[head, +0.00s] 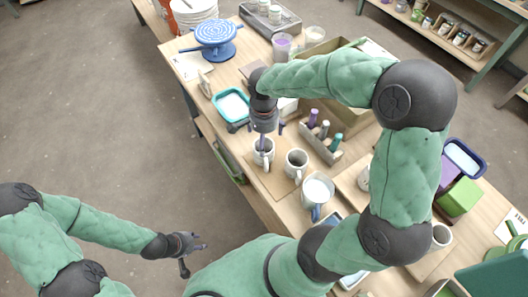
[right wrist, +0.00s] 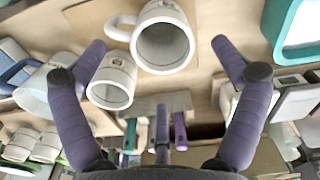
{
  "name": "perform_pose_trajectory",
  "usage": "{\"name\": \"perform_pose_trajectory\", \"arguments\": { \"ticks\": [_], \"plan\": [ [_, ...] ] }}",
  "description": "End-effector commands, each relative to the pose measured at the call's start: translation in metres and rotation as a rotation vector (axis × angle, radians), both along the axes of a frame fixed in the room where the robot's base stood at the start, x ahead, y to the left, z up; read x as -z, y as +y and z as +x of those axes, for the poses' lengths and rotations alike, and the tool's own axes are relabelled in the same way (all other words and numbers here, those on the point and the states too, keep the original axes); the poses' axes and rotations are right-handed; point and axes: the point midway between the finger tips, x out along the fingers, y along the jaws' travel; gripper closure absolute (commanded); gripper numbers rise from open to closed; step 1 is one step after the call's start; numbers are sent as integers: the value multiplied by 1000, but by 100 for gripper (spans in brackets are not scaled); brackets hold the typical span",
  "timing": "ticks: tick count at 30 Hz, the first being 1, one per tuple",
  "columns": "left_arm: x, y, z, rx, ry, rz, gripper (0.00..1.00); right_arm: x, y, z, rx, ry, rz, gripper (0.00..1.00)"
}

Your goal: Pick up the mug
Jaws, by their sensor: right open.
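A white mug (head: 263,157) with its handle toward the front stands upright on a brown board, directly below my right gripper (head: 262,136). The right gripper is open and empty. My left gripper (head: 194,256) is open and empty, low over the floor, away from the table.
A pale mug with a blue handle (head: 317,190) stands nearer the front. A teal tray (head: 217,97) lies behind and left. A grey holder (head: 322,146) with coloured-handled tools stands at right. A blue turntable (head: 216,32) stands toward the back.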

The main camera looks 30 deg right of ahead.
Motion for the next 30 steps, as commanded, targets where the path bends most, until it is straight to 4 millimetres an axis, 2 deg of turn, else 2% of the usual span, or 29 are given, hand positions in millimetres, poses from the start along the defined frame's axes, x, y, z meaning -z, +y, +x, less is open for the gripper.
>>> {"name": "perform_pose_trajectory", "arguments": {
  "ticks": [1,3,13,22,30],
  "plan": [
    [5,0,0,0,0,0,60,10,0,0,0,2,0,4],
    [7,0,0,0,0,0,60,19,-1,0,1,1,0,4],
    [14,0,1,1,-1,0,60,38,1,0,0,0,1,4],
    [31,0,1,1,-1,0,60,78,5,0,0,0,1,4],
    [30,0,1,1,-1,0,60,80,5,0,0,-2,1,4]
  ]
}}
